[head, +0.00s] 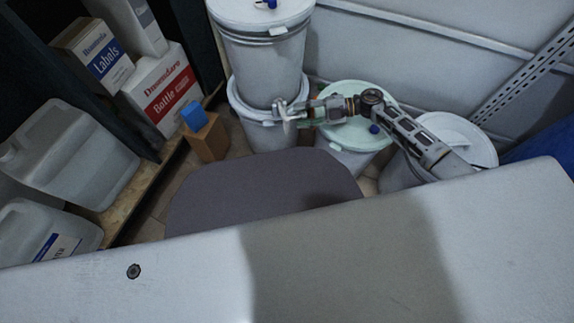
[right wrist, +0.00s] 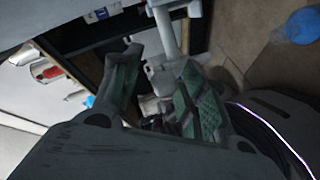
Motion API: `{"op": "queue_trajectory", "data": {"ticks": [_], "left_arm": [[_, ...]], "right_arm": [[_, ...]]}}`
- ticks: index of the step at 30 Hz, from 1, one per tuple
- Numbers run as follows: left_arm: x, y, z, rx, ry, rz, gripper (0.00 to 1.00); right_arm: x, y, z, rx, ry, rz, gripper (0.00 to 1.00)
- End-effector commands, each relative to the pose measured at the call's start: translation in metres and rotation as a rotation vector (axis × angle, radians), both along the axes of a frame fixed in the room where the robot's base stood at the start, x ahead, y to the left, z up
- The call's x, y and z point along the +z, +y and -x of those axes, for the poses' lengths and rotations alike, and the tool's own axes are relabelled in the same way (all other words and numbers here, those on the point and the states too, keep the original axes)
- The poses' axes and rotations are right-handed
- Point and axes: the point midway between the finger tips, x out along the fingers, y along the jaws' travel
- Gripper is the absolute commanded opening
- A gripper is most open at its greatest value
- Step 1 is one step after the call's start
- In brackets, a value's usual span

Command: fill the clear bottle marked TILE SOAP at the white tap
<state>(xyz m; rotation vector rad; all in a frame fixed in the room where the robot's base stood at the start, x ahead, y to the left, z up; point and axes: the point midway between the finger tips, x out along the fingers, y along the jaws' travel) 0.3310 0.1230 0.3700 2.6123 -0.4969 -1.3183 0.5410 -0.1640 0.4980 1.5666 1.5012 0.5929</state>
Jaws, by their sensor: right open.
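My right gripper (head: 296,112) reaches in from the right, at the front of the stacked white drums. In the right wrist view, its two green-padded fingers (right wrist: 163,92) stand apart. A white fitting that looks like the tap (right wrist: 165,35) shows just beyond the fingertips; I cannot tell whether they touch it. In the head view, the gripper and pale parts overlap there, so the tap is hard to separate. I cannot make out a clear bottle marked TILE SOAP in either view. My left gripper is not in view.
A lower white drum (head: 268,132) carries an upper drum (head: 262,62). A green-lidded drum (head: 345,92) and another white drum (head: 462,133) stand to the right. Large clear jugs (head: 75,150) and boxes (head: 165,92) fill the left shelf. A blue block (head: 194,116) sits on a brown block (head: 209,139).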

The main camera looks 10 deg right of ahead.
Motion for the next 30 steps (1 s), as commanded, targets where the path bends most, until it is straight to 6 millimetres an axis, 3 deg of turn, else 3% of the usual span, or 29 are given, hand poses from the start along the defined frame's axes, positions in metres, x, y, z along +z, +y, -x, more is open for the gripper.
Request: {"op": "queue_trajectory", "data": {"ticks": [5, 17, 30], "left_arm": [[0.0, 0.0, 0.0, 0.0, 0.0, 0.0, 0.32], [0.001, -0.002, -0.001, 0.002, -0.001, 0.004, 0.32], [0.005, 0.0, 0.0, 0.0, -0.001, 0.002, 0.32]], "right_arm": [[0.0, 0.0, 0.0, 0.0, 0.0, 0.0, 0.6], [0.0, -0.001, 0.0, 0.0, 0.001, 0.0, 0.6], [0.003, -0.016, 0.002, -0.001, 0.002, 0.001, 0.6]]}}
